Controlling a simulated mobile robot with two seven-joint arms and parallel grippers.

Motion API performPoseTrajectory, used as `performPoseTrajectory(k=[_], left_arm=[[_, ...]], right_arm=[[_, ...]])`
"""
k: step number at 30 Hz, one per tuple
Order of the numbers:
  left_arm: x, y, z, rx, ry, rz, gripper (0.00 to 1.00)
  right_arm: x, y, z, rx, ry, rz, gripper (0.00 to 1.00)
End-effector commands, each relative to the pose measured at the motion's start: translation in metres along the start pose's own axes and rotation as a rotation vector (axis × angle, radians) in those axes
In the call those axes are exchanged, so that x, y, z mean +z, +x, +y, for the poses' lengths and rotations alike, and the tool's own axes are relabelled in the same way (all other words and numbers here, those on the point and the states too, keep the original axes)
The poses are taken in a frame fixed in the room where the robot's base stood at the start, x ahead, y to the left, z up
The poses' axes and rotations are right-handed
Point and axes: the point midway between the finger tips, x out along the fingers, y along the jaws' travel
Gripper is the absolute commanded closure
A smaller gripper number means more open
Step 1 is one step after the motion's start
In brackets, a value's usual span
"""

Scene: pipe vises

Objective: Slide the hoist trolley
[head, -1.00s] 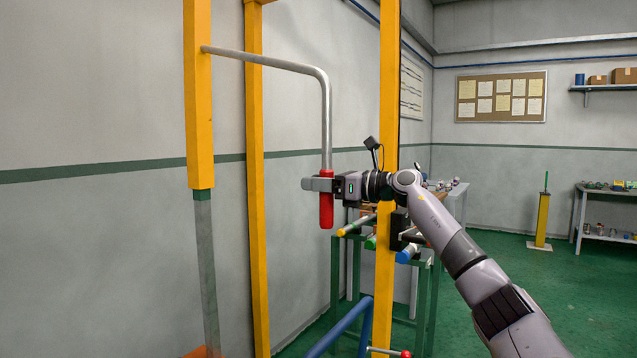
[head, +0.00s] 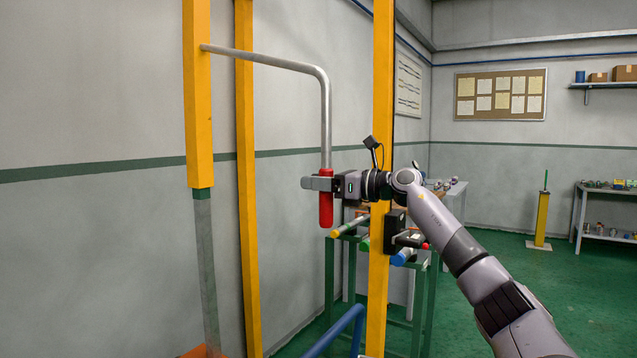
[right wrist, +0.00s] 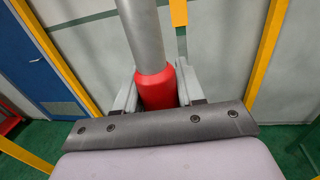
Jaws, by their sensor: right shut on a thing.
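A grey bent handle bar (head: 326,110) comes out of a yellow hanging post (head: 198,90) at the left and bends down to a red grip (head: 326,208). My right gripper (head: 318,184) is shut around the upper part of this red grip. In the right wrist view the red grip (right wrist: 155,88) stands between the two fingers, with the grey bar above it. The upper end of the yellow post is out of view, and no trolley body shows. My left gripper is not in view.
Yellow frame posts stand behind the bar (head: 245,170) and just behind my right wrist (head: 381,90). A green stand with coloured-ended pipes (head: 345,226) is behind them. A blue rail (head: 335,330) is at the bottom. Green floor (head: 480,290) is open at the right.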

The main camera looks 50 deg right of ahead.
Motion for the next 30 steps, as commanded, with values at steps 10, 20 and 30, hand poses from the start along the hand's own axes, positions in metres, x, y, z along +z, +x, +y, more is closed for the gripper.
performPoseTrajectory(k=[10, 20, 30], left_arm=[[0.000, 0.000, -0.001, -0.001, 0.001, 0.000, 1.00], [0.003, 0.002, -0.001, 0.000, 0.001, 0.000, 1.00], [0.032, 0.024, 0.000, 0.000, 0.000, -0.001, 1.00]], right_arm=[[0.002, -0.001, 0.000, -0.001, 0.001, -0.004, 0.41], [-0.002, -0.004, 0.000, -0.001, 0.000, 0.000, 0.41], [-0.006, -0.042, -0.001, -0.003, -0.002, 0.002, 0.41]])
